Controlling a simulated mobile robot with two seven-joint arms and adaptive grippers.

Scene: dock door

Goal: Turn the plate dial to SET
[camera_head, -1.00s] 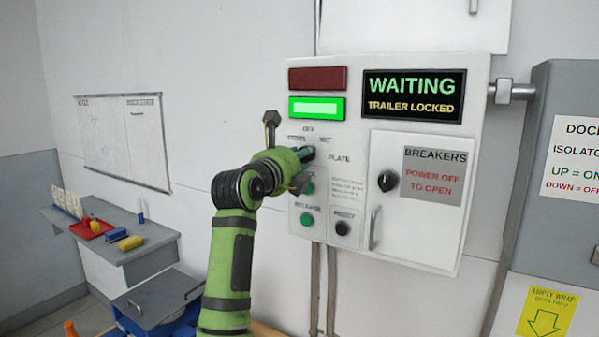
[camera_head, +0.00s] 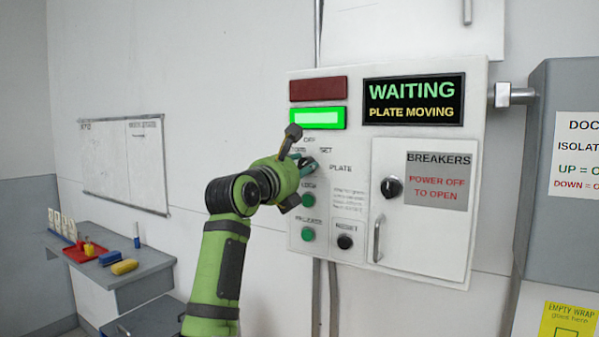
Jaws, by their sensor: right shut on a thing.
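The plate dial, on the upper left of the white control panel (camera_head: 345,270), is mostly hidden by my right gripper (camera_head: 307,167). The gripper is shut on it. Labels OFF and SET show around the dial, with PLATE to its right; another label at left is partly hidden. I cannot tell exactly where the dial points. The display (camera_head: 413,100) reads WAITING and PLATE MOVING. The green lamp (camera_head: 318,118) is lit and the red lamp (camera_head: 318,89) above it is dark. My left gripper is not in view.
Below the dial are green buttons (camera_head: 308,234) and a black reset button (camera_head: 345,242). The breakers door (camera_head: 420,235) has a knob and handle. The grey isolator box (camera_head: 570,190) is at right. A desk (camera_head: 130,270) with a red tray (camera_head: 84,252) stands at left.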

